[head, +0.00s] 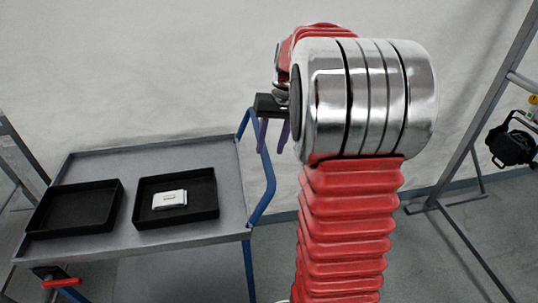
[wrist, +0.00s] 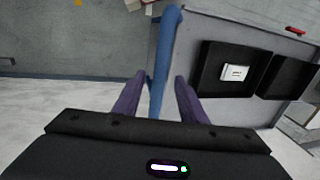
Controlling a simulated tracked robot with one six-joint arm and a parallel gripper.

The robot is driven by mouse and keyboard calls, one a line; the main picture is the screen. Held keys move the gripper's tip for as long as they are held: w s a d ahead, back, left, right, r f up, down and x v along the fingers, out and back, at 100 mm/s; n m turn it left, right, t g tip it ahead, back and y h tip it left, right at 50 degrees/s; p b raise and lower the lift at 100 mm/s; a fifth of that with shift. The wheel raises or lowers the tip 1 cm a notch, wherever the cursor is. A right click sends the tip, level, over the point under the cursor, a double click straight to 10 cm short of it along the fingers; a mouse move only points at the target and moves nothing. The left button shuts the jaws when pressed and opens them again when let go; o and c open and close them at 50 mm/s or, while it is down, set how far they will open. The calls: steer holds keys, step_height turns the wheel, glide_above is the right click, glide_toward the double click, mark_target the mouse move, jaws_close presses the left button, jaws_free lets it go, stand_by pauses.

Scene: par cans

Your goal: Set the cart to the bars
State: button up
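The cart (head: 110,158) stands at the left in the head view, with a grey top and a blue handle (head: 268,178) at its right end. My gripper (head: 272,150) is beside the upper part of that handle, fingers pointing down. In the wrist view its two purple fingers (wrist: 160,77) are apart, and the blue handle (wrist: 166,45) runs between them in the picture. I cannot tell whether they touch it; nothing is gripped. A metal bar frame (head: 466,150) stands at the right with a black par can (head: 510,147) on it.
Two black trays lie on the cart; the left tray (head: 48,218) is empty and the right tray (head: 205,182) holds a white box (head: 170,199). A red lever (head: 61,283) sits low on the cart's front. Another metal frame (head: 20,150) stands at the far left. A pale wall is behind.

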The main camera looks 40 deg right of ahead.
mark_target(268, 158)
steer(key=shift+w+a+f, duration=0.1)
steer(key=shift+a+f, duration=0.1)
steer(key=shift+f, duration=0.9)
steer(key=shift+w+a+f, duration=0.1)
steer(key=shift+a+f, duration=0.1)
steer(key=shift+f, duration=0.85)
jaws_close()
